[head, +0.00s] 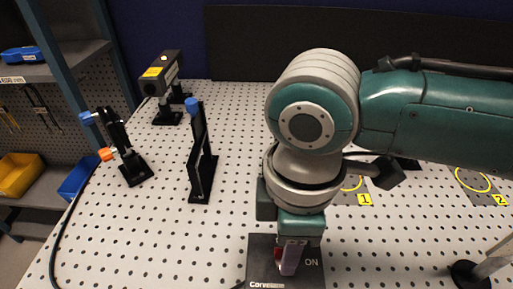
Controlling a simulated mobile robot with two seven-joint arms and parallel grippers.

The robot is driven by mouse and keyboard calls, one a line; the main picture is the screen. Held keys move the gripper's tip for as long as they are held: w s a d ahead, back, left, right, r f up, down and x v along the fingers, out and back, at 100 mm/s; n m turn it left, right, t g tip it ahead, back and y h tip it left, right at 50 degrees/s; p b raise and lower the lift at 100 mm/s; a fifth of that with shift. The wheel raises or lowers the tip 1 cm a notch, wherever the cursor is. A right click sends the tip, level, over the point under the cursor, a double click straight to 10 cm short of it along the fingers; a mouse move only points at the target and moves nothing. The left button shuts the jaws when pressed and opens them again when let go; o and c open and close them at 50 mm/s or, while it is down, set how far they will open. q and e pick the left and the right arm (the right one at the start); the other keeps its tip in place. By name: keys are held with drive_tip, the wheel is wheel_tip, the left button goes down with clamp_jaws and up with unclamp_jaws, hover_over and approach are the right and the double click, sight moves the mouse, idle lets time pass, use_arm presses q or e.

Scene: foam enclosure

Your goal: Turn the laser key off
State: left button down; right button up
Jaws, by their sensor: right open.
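A dark control box (262,247) with a white "ON" mark sits at the bottom middle of the head view, partly cut off by the lower edge. A small red part (278,254) shows on it, apparently at the laser key, whose turn position I cannot make out. My right gripper (289,262) points straight down over the box, right at the key area. It is open, but its fingers overlap the key in this view, so I cannot tell if they touch it. My left gripper is not in view.
The perforated optical table (235,130) carries a black laser head (163,75) at the back left. Two black optic mounts (200,155) (124,145) stand at the left. A post base (470,274) is at the lower right. Shelves with bins line the far left.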

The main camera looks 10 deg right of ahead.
drive_tip(key=shift+c, duration=0.3)
clamp_jaws()
